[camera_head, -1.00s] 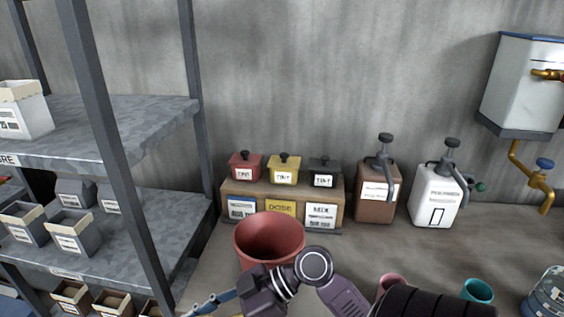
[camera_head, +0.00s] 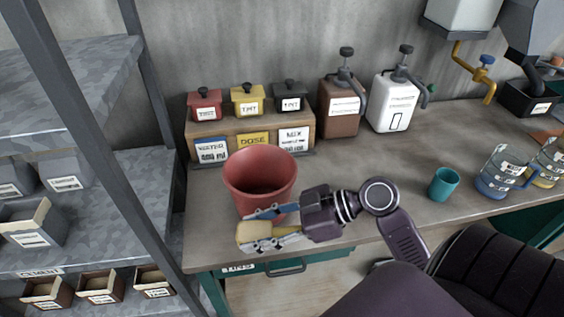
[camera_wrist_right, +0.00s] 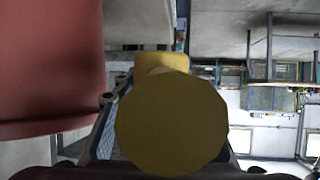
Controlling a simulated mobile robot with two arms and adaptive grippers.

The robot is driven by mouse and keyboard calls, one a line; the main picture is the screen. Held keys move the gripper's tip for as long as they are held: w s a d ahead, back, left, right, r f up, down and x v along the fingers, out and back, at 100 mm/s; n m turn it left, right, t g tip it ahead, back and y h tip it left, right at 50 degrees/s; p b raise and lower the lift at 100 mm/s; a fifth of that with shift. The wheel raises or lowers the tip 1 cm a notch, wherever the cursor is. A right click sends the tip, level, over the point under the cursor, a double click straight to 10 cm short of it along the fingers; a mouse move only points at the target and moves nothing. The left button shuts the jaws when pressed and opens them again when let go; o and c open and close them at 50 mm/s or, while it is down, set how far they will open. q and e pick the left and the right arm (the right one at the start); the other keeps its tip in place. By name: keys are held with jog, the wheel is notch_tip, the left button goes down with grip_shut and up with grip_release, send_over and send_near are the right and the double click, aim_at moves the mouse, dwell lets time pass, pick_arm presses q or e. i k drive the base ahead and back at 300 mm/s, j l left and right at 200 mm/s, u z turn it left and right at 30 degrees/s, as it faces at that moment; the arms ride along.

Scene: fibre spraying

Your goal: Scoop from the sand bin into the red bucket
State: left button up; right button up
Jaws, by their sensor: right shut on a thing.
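The red bucket (camera_head: 262,172) stands on the workbench near its left end, and its open mouth faces up; its bottom is hidden. My right gripper (camera_head: 268,226) is at the near side of the bucket, pointing left. It is shut on a yellow scoop (camera_head: 254,232), which is partly hidden by the fingers. In the right wrist view the scoop's round yellow end (camera_wrist_right: 172,122) fills the middle and the red bucket (camera_wrist_right: 50,60) is close at the left. Whether gripper and bucket touch, I cannot tell. I cannot make out the sand bin. My left gripper is not in view.
Behind the bucket is a wooden rack (camera_head: 230,127) with tint boxes. Brown (camera_head: 340,105) and white (camera_head: 396,100) pump jugs stand right of it. A teal cup (camera_head: 444,184) and clear jugs (camera_head: 503,174) are on the right. Metal shelves (camera_head: 100,215) with bins are at left.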

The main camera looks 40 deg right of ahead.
aim_at(256, 176)
jog(key=i+j+z, duration=0.15)
jog(key=j+z, duration=0.95)
jog(key=j, duration=0.15)
jog(key=i, duration=0.05)
